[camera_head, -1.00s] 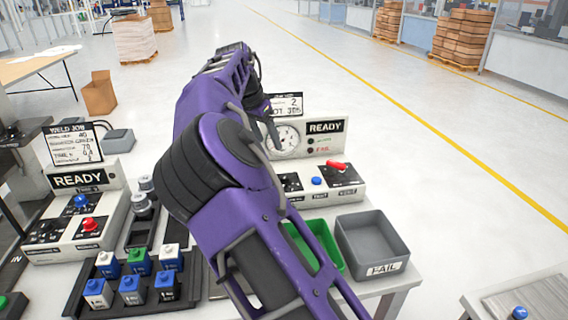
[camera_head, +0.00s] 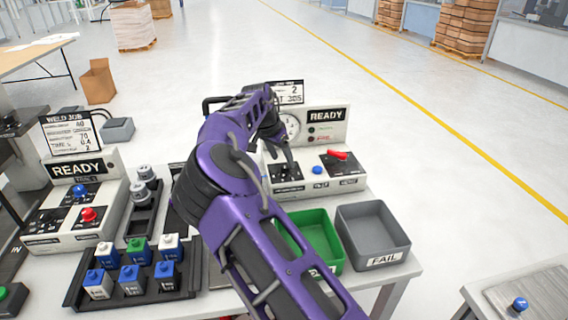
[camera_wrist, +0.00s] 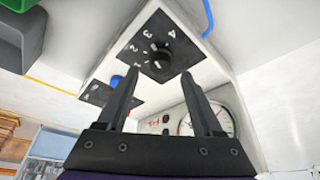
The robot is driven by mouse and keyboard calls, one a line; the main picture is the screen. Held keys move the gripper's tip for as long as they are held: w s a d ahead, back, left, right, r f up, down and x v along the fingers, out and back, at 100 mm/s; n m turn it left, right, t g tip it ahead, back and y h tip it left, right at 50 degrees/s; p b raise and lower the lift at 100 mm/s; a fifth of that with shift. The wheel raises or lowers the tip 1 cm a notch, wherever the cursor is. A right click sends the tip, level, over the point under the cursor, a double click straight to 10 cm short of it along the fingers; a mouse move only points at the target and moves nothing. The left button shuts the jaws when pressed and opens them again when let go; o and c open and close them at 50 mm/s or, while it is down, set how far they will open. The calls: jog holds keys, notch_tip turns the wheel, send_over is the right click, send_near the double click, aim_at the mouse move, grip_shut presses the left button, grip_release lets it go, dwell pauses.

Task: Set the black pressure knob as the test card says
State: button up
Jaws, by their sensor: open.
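The black pressure knob (camera_wrist: 157,58) sits on a black dial plate in the wrist view, with the digits 1 to 4 around it. I cannot tell its pointer's setting clearly. My gripper (camera_wrist: 160,73) is open, its two fingers on either side of the knob's line, apart and empty. Whether the tips reach down around the knob is unclear. In the head view the dial plate (camera_head: 285,172) lies on the front of the white test unit (camera_head: 330,187). The test card (camera_head: 290,90) behind it is partly hidden by my arm; a "2" shows on it.
The test unit also has a blue button (camera_head: 317,170), a red lever (camera_head: 337,155), a gauge (camera_wrist: 221,121) and a READY sign. A green bin (camera_head: 312,240) and a grey FAIL bin (camera_head: 372,236) stand in front. A weld unit (camera_head: 75,205) and a rack of blocks are left.

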aim_at(285, 165)
jog(key=shift+x, duration=1.55)
grip_shut()
